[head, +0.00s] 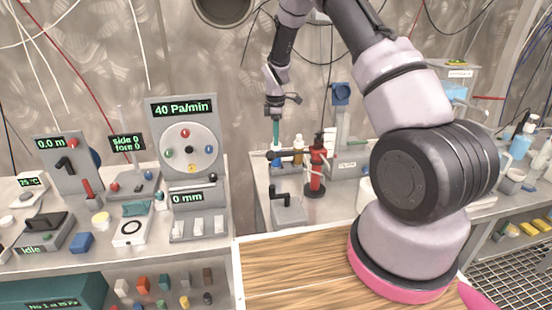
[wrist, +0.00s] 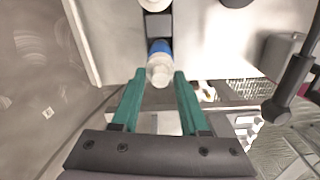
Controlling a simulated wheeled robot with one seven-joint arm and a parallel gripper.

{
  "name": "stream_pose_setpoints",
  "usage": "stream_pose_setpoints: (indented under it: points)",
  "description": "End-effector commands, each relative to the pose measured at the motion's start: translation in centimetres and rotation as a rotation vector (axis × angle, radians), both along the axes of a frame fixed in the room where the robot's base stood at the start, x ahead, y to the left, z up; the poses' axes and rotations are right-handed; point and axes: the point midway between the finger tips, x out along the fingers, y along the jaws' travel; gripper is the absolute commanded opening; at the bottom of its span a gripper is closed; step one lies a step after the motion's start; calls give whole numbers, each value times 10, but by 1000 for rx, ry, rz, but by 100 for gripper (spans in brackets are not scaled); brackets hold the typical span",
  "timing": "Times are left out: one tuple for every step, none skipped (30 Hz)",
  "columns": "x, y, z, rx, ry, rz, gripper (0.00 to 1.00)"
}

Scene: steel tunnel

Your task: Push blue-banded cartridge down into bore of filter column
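My gripper (head: 276,138) points down over the middle bench, its teal fingers close together in the head view. In the wrist view its fingertips (wrist: 160,71) stand on either side of a cartridge (wrist: 160,74) with a pale rounded end and a blue band (wrist: 158,46) beyond it. The cartridge fills the gap, and the fingers appear to touch both its sides. I cannot tell the filter column's bore from these frames.
Close right of the gripper stand an amber bottle (head: 298,157) and a red cylinder (head: 316,175). A grey post with a blue head (head: 341,93) rises behind them. A grey lever box (head: 287,208) sits in front. An instrument panel (head: 186,140) stands to the left.

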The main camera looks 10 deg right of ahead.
Motion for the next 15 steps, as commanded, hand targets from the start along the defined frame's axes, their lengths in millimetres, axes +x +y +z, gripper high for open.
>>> stream_pose_setpoints:
  points:
    - [0,0,0,0,0,0,20]
    - [0,0,0,0,0,0,8]
    - [0,0,0,0,0,0,0]
    - [0,0,0,0,0,0,0]
    - [0,0,0,0,0,0,0]
    - [0,0,0,0,0,0,0]
    - [0,0,0,0,0,0,0]
    - [0,0,0,0,0,0,0]
    - [0,0,0,0,0,0,0]
    - [0,0,0,0,0,0,0]
    - [0,0,0,0,0,0,0]
    - [0,0,1,0,0,0,0]
    - [0,0,1,0,0,0,0]
    - [0,0,1,0,0,0,0]
    - [0,0,1,0,0,0,0]
